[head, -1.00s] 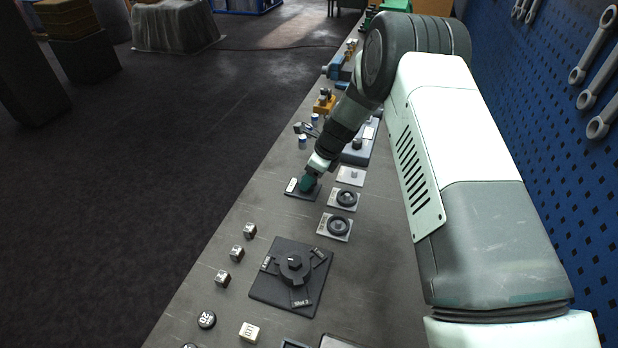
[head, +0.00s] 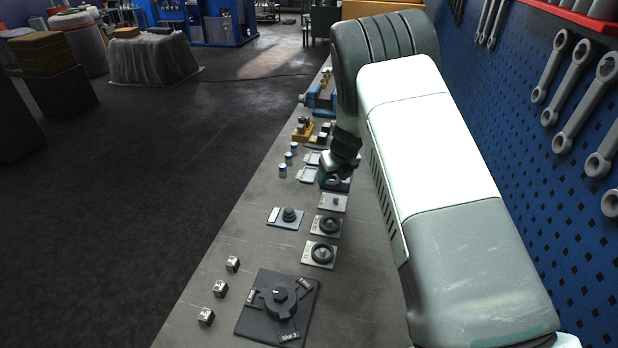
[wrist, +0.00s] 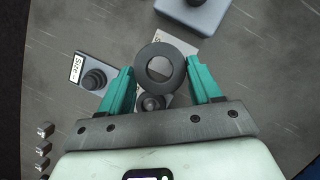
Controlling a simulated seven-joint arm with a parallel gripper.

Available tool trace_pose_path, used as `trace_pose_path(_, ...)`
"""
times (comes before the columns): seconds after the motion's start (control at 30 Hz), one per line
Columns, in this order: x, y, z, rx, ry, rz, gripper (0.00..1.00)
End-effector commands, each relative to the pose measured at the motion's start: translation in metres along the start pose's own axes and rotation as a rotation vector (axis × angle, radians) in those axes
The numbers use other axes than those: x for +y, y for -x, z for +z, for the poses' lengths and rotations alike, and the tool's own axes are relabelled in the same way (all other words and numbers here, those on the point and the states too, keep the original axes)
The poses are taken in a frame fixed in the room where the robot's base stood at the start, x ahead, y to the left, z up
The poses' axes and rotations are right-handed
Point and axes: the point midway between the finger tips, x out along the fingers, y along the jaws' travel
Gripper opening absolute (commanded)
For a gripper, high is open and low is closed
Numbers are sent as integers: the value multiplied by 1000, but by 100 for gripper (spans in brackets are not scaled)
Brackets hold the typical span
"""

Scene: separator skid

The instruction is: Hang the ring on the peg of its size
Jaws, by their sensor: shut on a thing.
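My gripper (wrist: 161,72) has teal fingers shut on a dark ring (wrist: 143,60), held between the tips. In the head view my wrist is beyond the row of peg plates, and the ring cannot be made out. A pale plate with a small bare peg (head: 334,202) stands nearest my wrist. Two more plates, the middle one (head: 327,226) and the near one (head: 320,255), carry dark rings. A plate labelled "Size" (wrist: 83,66) with a dark stepped stack (wrist: 95,79) stands left of the fingers; the stack also shows in the head view (head: 290,214).
A grey-blue box with a dark knob (wrist: 209,18) is at the top of the wrist view. A dark slotted fixture (head: 278,304) and several metal cubes (head: 220,289) lie nearer. Small blue-and-white cylinders (head: 283,170) stand left of my wrist. Wrenches (head: 590,110) hang on the blue pegboard.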

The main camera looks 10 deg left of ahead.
Motion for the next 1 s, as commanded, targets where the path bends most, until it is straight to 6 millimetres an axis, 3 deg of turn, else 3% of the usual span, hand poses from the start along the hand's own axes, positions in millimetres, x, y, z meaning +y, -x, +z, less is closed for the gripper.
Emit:
trace_pose_path(0.2,-18,-7,-3,-16,-116,-47,17)
trace_pose_path(0.63,-18,-44,-18,-15,-114,-46,17)
trace_pose_path(1.0,-18,-52,-21,-17,-112,-46,17)
